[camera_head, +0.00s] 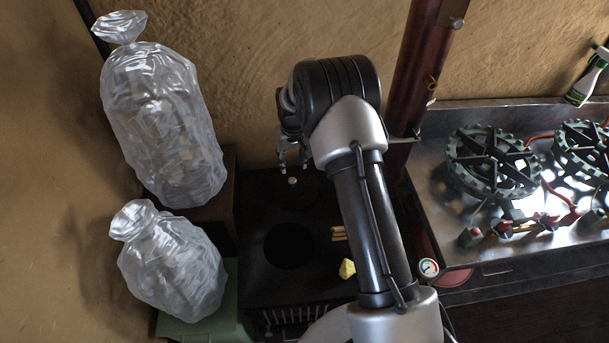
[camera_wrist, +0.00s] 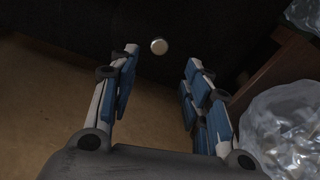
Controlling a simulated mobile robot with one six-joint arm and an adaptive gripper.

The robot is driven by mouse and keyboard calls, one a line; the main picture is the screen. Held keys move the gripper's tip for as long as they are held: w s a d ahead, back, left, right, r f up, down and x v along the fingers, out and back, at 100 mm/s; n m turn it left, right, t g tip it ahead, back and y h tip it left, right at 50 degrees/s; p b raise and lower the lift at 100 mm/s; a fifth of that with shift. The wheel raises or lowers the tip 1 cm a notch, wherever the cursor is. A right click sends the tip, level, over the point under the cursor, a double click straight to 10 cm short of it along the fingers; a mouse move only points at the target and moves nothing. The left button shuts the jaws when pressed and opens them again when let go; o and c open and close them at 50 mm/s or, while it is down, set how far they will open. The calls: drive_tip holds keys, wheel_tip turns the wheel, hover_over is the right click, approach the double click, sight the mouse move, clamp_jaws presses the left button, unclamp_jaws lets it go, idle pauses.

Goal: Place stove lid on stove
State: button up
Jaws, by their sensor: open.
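The black stove (camera_head: 262,283) stands in the middle of the head view, with a dark round opening (camera_head: 290,246) in its top. A small pale knob (camera_head: 292,181) shows at the back of the stove top; it seems to belong to the stove lid, whose dark outline I cannot make out. The knob also shows in the wrist view (camera_wrist: 159,46), just beyond and between the fingertips. My gripper (camera_head: 291,166) is open and empty close above the knob. In the wrist view its two blue-padded fingers (camera_wrist: 161,58) are spread apart, not touching the knob.
Two filled clear plastic bags (camera_head: 165,130) (camera_head: 173,264) stand left of the stove. Small wooden sticks (camera_head: 338,233) and a yellow lump (camera_head: 347,268) lie on its right side. A dark red pipe (camera_head: 410,80) rises behind. A metal counter with burners (camera_head: 492,163) is at right.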

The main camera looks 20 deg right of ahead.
drive_tip(key=s+a+r+t, duration=0.1)
drive_tip(key=s+r, duration=0.6)
drive_tip(key=r, duration=0.6)
drive_tip(key=s+a+r+t, duration=0.1)
drive_tip(key=s+r, duration=0.7)
drive_tip(key=r, duration=0.5)
drive_tip(key=s+r+t, duration=0.1)
drive_tip(key=s+r, duration=0.2)
drive_tip(key=s, duration=2.1)
drive_tip(key=shift+s+a, duration=0.35)
drive_tip(key=shift+s, duration=0.05)
drive_tip(key=shift+r, duration=0.1)
